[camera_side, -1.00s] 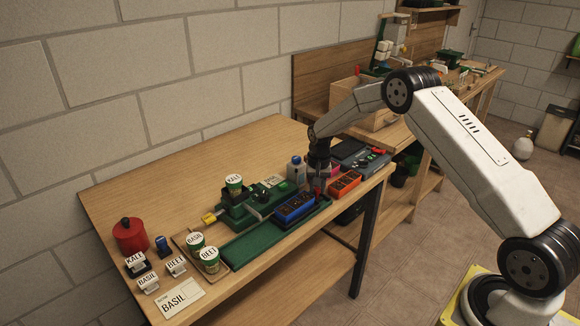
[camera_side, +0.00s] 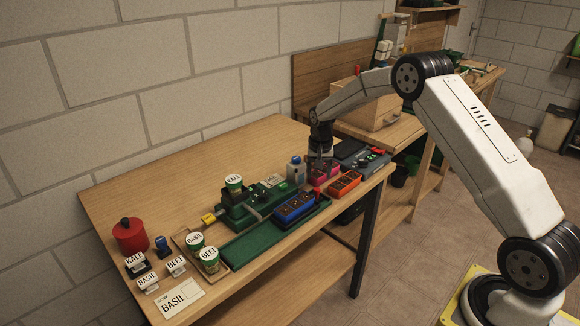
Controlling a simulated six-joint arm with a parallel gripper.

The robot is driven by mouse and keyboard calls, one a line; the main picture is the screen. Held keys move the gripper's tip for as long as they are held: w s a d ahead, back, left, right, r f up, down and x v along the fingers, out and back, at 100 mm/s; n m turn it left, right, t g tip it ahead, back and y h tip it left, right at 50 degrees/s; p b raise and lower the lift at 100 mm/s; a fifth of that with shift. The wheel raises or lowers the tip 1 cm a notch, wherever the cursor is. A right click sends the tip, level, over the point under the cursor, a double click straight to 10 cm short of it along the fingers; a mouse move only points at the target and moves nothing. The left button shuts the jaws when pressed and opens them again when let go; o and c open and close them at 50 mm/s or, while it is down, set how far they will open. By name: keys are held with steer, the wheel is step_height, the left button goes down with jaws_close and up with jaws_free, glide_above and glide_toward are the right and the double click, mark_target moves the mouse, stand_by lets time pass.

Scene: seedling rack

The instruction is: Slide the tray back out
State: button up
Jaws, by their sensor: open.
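A blue tray (camera_side: 295,208) with dark cells sits on the green track (camera_side: 248,241), beside the green machine (camera_side: 236,207) that carries a KALE cup (camera_side: 234,183). A pink tray (camera_side: 323,174) and an orange tray (camera_side: 345,183) stand on the table to the right of the blue one. My gripper (camera_side: 320,163) is open and points down just above and behind the pink tray. The fingertips are small and dark, and whether they touch the pink tray cannot be told. I see nothing held in them.
A white bottle with a blue cap (camera_side: 296,170) stands close to the left of my gripper. A grey device (camera_side: 366,162) lies to the right. BASIL and BEET cups (camera_side: 209,259), label blocks and a red canister (camera_side: 130,235) are at the left. The rear left tabletop is clear.

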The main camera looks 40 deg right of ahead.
steer(key=shift+r, duration=1.4)
steer(key=shift+s+a+r, duration=0.3)
steer(key=shift+s+a, duration=0.05)
steer(key=shift+a, duration=0.2)
steer(key=s+a+r+n+t, duration=0.1)
steer(key=s+a+n, duration=0.2)
steer(key=s+a, duration=0.2)
steer(key=s+a+r+n, duration=0.1)
steer(key=s+a+n, duration=0.2)
steer(key=s, duration=0.8)
steer(key=s+a+r+n+t, duration=0.1)
steer(key=s+a+n, duration=0.2)
steer(key=s+a, duration=0.4)
steer(key=shift+s+a+r+t, duration=0.3)
steer(key=shift+s+r, duration=0.05)
steer(key=shift+s, duration=0.55)
